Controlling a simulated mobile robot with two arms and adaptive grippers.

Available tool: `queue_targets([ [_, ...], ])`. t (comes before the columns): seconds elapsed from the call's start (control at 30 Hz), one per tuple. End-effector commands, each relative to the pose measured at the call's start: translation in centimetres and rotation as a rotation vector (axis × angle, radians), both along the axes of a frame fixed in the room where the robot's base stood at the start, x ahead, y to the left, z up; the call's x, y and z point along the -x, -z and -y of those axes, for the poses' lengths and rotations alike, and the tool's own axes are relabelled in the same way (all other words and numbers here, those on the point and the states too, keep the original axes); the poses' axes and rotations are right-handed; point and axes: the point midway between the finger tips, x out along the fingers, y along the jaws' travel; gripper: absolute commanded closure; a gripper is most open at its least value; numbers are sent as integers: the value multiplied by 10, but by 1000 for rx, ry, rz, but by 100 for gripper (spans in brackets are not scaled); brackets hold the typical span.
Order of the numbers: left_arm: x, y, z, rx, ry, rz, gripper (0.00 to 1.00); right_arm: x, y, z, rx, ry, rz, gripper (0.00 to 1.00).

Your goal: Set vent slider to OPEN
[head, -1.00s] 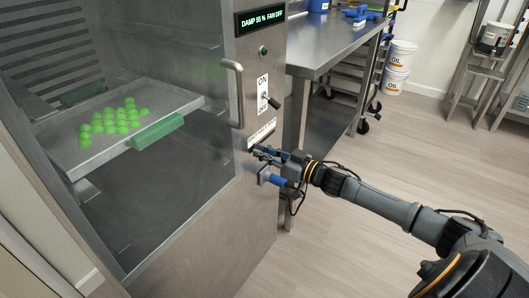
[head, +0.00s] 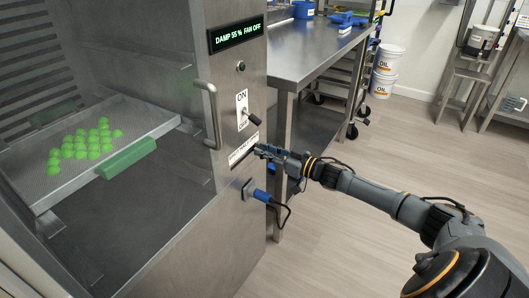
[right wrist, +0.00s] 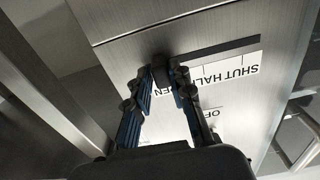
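The vent slider's dark knob (right wrist: 162,64) sits at the OPEN end of its slot (right wrist: 225,48) in the right wrist view, where the SHUT, HALF, OPEN label (right wrist: 225,75) appears upside down. The label also shows in the head view (head: 243,149) on the cabinet's front. My right gripper (right wrist: 162,72) has its fingertips closed in on both sides of the knob, apparently touching it. In the head view the right gripper (head: 259,150) is at the label's right end and hides the knob. My left gripper is not in view.
Above the label are an ON/OFF switch (head: 248,116), a door handle (head: 211,114) and a display (head: 237,36) reading DAMP 55 %, FAN OFF. A blue plug (head: 262,196) with a cable sits below. A steel table (head: 310,55) stands to the right.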

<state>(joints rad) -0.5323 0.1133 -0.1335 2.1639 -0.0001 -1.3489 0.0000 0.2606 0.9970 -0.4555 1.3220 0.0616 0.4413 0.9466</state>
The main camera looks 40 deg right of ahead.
Motion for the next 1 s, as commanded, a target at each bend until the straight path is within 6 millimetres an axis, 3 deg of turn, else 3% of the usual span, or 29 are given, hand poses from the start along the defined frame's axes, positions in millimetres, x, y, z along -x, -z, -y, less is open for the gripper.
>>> queue_targets([
  [0.07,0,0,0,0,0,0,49,-1,-2,2,1,5,3,60],
  [0.47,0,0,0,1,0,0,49,5,0,2,1,0,0,60],
  [1.0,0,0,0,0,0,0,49,77,1,33,2,1,-4,60],
])
